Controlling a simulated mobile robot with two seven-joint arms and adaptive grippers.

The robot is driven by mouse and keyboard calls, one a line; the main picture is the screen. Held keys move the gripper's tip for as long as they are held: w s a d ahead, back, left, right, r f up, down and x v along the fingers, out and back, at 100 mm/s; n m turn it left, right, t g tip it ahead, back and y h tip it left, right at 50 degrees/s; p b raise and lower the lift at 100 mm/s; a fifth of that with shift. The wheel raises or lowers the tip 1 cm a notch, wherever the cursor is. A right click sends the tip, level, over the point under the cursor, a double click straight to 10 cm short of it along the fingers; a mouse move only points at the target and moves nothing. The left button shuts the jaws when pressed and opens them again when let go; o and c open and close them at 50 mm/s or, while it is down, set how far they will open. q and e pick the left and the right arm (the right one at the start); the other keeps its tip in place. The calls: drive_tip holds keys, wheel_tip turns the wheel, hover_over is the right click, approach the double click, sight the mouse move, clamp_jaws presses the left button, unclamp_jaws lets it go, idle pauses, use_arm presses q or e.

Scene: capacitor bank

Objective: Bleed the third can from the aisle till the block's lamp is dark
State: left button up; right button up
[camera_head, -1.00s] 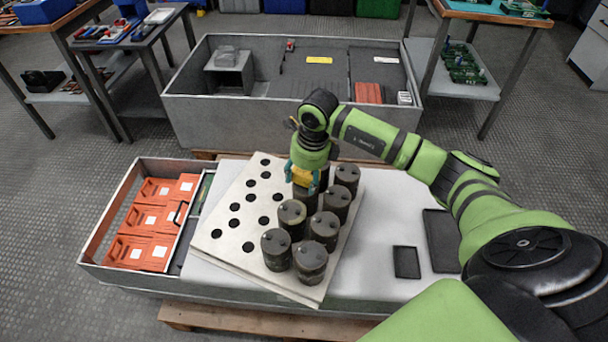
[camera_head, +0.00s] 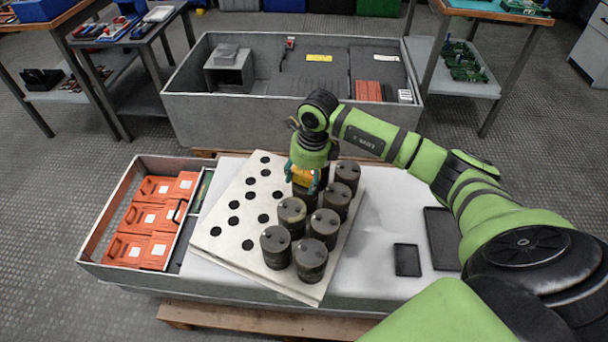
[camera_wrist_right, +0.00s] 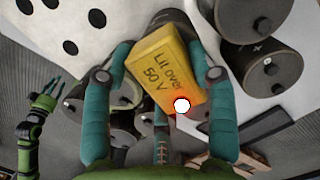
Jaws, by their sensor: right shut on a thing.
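My right gripper (camera_head: 306,182) is shut on a yellow block (camera_wrist_right: 156,72) marked "Lit over 50 V". The block's lamp (camera_wrist_right: 181,105) glows white with a red halo in the right wrist view. In the head view the block (camera_head: 303,175) is over a dark can (camera_head: 306,198) in the left row, third from the front. Whether the block touches the can's terminals is hidden. More dark cans stand upright on the pale holed plate (camera_head: 232,243), including the front left one (camera_head: 276,248) and front right one (camera_head: 311,262). A green arm with my left gripper (camera_wrist_right: 40,103) shows at left in the wrist view.
Orange cases (camera_head: 140,250) sit in a grey tray left of the plate. Two dark flat trays, one small (camera_head: 407,260) and one larger, lie to the right. A grey bin (camera_head: 270,122) stands behind. The plate's left part has empty holes.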

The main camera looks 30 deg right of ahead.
drive_tip(key=o, duration=1.5)
drive_tip(key=shift+c, duration=0.2)
drive_tip(key=shift+f, duration=0.1)
